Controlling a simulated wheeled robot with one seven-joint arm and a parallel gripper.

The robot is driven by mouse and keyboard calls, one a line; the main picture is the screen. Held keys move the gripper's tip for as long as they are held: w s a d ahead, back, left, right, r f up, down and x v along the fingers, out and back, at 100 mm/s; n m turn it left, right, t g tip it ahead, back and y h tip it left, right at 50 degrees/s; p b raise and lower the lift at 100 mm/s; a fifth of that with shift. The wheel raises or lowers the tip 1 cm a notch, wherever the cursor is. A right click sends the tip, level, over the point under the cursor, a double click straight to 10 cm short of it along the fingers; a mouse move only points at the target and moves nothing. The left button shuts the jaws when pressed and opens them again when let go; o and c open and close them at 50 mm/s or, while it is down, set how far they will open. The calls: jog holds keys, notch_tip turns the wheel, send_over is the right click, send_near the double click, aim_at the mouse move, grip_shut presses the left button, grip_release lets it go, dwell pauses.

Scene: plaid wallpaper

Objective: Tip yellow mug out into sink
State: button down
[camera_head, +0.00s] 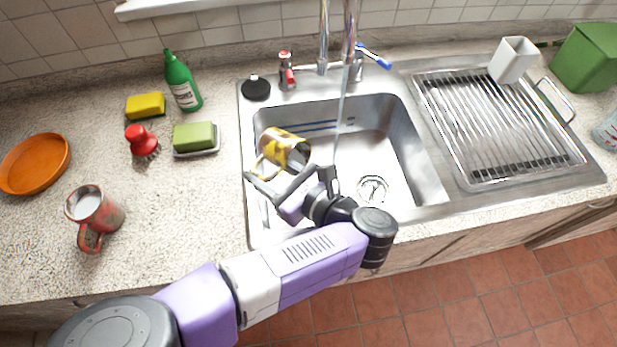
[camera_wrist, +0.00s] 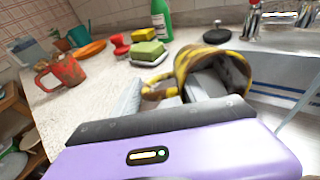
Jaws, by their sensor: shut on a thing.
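The yellow mug (camera_head: 285,147) has dark patches and is held over the left part of the sink (camera_head: 408,130), near its left rim. It is tilted, with its open mouth facing right. In the wrist view the yellow mug (camera_wrist: 203,62) shows its handle at the left and its mouth turned to the right. My gripper (camera_head: 292,172) is shut on the mug on its handle side; the exact contact is partly hidden. I cannot see any contents in the mug.
A water stream (camera_head: 342,110) falls from the tap (camera_head: 349,40), right of the mug. A drying rack (camera_head: 500,125) with a white cup (camera_head: 512,60) is at right. Left counter holds a red mug (camera_head: 94,210), green bottle (camera_head: 181,82), sponge dish (camera_head: 196,139), red brush (camera_head: 141,139) and orange plate (camera_head: 35,163).

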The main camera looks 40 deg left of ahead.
jog(key=shift+d+r+y, duration=0.15)
jog(key=shift+d+y, duration=0.15)
jog(key=shift+y, duration=0.1)
jog(key=shift+d+r+y, duration=0.3)
jog(key=shift+y, duration=0.6)
dwell(0.5)
jog(key=shift+r, duration=0.3)
